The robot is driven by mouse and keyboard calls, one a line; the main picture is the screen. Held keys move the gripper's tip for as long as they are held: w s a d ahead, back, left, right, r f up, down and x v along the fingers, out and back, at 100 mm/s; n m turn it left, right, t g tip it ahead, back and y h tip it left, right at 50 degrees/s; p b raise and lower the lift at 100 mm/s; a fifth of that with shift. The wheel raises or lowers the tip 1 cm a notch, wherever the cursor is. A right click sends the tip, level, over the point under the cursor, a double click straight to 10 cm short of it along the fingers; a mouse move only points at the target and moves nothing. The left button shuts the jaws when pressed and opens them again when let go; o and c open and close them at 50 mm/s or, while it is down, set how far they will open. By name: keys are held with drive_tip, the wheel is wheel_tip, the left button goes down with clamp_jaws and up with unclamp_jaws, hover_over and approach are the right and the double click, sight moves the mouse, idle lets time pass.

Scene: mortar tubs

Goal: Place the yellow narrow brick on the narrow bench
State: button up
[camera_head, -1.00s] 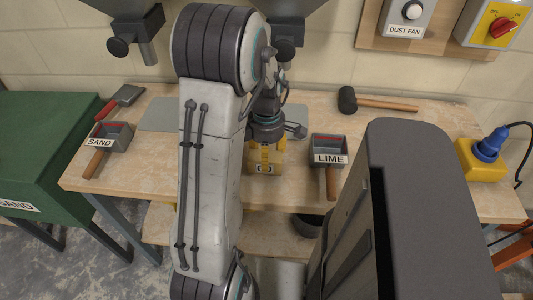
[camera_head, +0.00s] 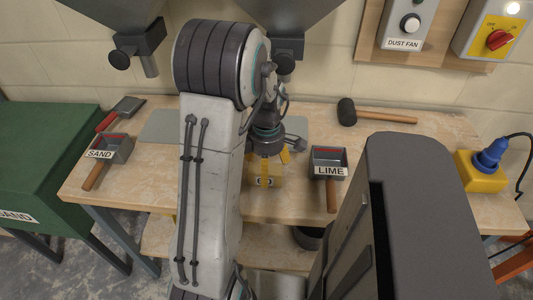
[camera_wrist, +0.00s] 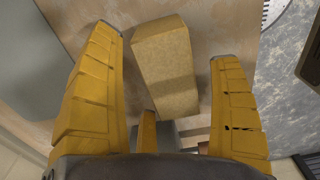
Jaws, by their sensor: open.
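The yellow narrow brick (camera_head: 264,173) rests on the wooden bench (camera_head: 350,205), close to its front edge. In the wrist view the brick (camera_wrist: 165,70) lies between my finger ends, with visible space on both sides. My gripper (camera_head: 268,153) is open just above the brick in the head view. The far side of the brick is hidden. I cannot tell whether this bench is the one named narrow.
The LIME scoop (camera_head: 329,161) lies close right of the brick. The SAND scoop (camera_head: 108,148) and a trowel (camera_head: 128,106) lie at the left.

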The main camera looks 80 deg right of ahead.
wheel_tip(320, 180, up, 12)
drive_tip(key=p, duration=0.1)
idle(0.5)
drive_tip(key=w+a+r+t+h, duration=0.1)
drive_tip(key=w+a+r, duration=0.1)
drive_tip(key=w+a, duration=0.65)
drive_tip(key=w+a+r, duration=0.2)
drive_tip(key=w+a, duration=0.4)
drive_tip(key=w, duration=0.6)
drive_tip(key=a+f+t+y, duration=0.1)
drive_tip(key=a+t, duration=0.1)
drive_tip(key=a, duration=1.9)
drive_tip(key=shift+w+f+m, duration=0.3)
drive_tip(key=shift+w+m, duration=0.05)
drive_tip(key=shift+m, duration=0.05)
drive_tip(key=shift+r, duration=0.1)
